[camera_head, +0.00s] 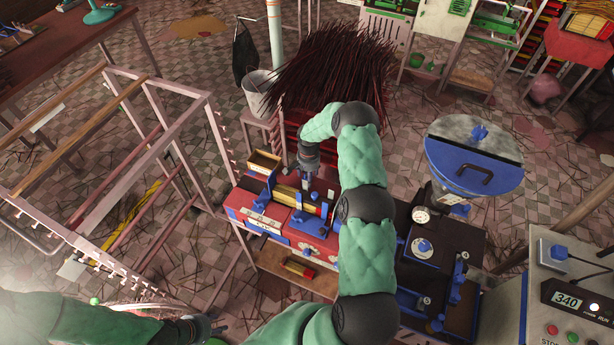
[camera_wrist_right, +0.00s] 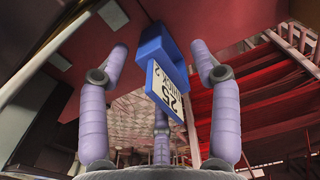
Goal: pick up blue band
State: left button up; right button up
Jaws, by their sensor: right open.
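In the right wrist view a blue piece (camera_wrist_right: 155,42) with a white tag (camera_wrist_right: 166,92) marked "25" and "THICK" sits between the spread fingers of my right gripper (camera_wrist_right: 160,75). The fingers stand apart from it on both sides. I cannot tell for sure that this piece is the blue band. In the head view my right gripper (camera_head: 307,184) is over the red machine (camera_head: 262,226), near its blue parts (camera_head: 305,224). My left gripper (camera_head: 207,327) is low at the left, away from the machine; its finger gap is too unclear to read.
A pale rack frame (camera_head: 190,150) stands left of the machine. A dark machine with a blue-rimmed hopper (camera_head: 470,165) is to the right. A bundle of dark sticks (camera_head: 330,70) stands behind. A control box (camera_head: 575,275) reads 340 at the right edge.

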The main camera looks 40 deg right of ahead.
jog(key=shift+f, duration=0.25)
jog(key=c, duration=0.9)
